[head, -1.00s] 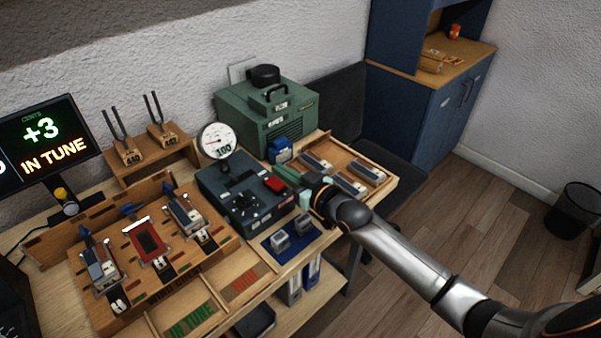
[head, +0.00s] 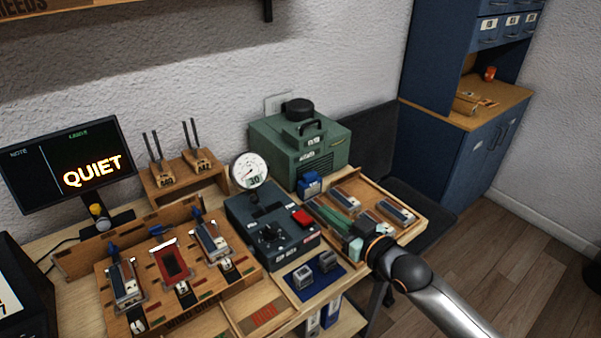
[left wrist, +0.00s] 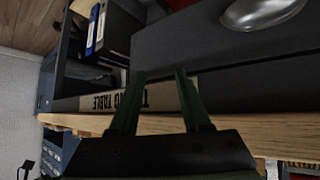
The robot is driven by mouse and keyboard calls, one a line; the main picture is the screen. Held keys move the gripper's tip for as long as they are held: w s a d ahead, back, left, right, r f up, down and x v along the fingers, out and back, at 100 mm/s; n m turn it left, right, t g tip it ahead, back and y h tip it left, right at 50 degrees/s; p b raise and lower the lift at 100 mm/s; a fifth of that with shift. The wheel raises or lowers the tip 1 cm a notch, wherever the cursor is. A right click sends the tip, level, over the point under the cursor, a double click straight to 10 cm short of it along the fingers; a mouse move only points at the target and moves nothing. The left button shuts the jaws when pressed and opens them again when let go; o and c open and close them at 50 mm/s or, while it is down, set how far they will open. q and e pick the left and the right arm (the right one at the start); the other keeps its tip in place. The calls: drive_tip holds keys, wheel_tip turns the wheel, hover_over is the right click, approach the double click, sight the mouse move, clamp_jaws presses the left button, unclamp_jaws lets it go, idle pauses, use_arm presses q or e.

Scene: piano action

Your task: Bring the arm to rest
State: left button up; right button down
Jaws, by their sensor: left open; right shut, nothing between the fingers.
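My right gripper (head: 316,208) is in the head view, its arm coming in from the lower right. Its green fingers are shut and empty, just right of the red button (head: 302,217) on the dark control box (head: 262,232). The fingers overlap the left side of the wooden tray (head: 408,232) in the picture; I cannot tell their height above it. My left gripper is outside the head view. In the left wrist view its two green fingers (left wrist: 160,72) stand apart with nothing between them, near a wooden table edge (left wrist: 245,128).
The dial gauge (head: 249,170) reads 30 and the monitor (head: 68,165) shows QUIET. A green machine (head: 300,150) stands behind the tray. A wooden rack (head: 190,285) with several modules is at left. Open floor (head: 490,260) lies right of the bench.

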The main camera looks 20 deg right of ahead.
drive_tip(key=s+a+f+g+h, duration=0.3)
drive_tip(key=s+f+g, duration=0.3)
drive_tip(key=s+f, duration=0.5)
drive_tip(key=s+d+f+m+g+h, duration=0.1)
drive_tip(key=s+d+g, duration=0.15)
drive_tip(key=s, duration=0.65)
drive_tip(key=s+d+f+m+g+h, duration=0.1)
drive_tip(key=s+g, duration=0.3)
drive_tip(key=s, duration=0.5)
drive_tip(key=w+a+f+t+y, duration=0.1)
drive_tip(key=w+a+f+t, duration=0.1)
drive_tip(key=f, duration=0.4)
drive_tip(key=w+a+f+t, duration=0.2)
drive_tip(key=a+f+t, duration=0.1)
drive_tip(key=f+t, duration=0.1)
drive_tip(key=shift+w+f+y, duration=0.15)
drive_tip(key=shift+f+y, duration=0.25)
drive_tip(key=shift+f, duration=0.45)
